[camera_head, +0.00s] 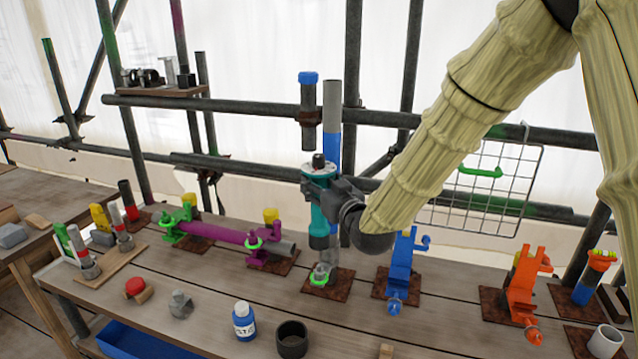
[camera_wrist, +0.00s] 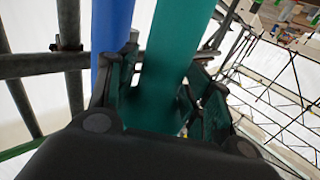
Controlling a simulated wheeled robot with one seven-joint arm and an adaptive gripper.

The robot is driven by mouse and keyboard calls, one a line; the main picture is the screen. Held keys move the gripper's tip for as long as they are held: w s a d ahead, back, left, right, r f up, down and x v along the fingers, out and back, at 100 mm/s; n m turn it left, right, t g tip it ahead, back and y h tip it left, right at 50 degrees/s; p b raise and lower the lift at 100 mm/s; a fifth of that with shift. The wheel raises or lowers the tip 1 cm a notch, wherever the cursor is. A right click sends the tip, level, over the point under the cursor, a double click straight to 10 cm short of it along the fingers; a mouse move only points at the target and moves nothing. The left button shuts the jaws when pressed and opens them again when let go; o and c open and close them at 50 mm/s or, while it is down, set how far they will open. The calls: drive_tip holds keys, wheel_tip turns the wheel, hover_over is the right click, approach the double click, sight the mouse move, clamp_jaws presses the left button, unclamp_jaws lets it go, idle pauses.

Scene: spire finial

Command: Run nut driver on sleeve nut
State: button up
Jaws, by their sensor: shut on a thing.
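A teal nut driver (camera_head: 318,226) with a pale top and dark cap stands upright at the middle of the bench. My gripper (camera_head: 322,188) comes in from the right and is shut around its upper body. In the wrist view the driver's teal body (camera_wrist: 172,55) runs between the fingers of my gripper (camera_wrist: 160,98). A grey and blue upright pole (camera_head: 333,130) stands close behind the driver. Below the driver's lower end, a grey fitting with a green ring (camera_head: 318,279) sits on a rusty plate. I cannot tell whether that ring is the sleeve nut, or whether the driver touches it.
A purple tube (camera_head: 215,228) lies in green and purple clamps to the left. Blue (camera_head: 402,268) and orange (camera_head: 524,285) clamps stand to the right. Scaffold rails and a wire rack (camera_head: 485,180) are behind.

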sight(322, 225)
drive_tip(key=shift+s, duration=0.15)
drive_tip(key=shift+f+b, duration=4.45)
drive_tip(key=shift+f, duration=1.05)
drive_tip(key=shift+s+f, duration=0.1)
drive_tip(key=shift+f, duration=0.05)
clamp_jaws()
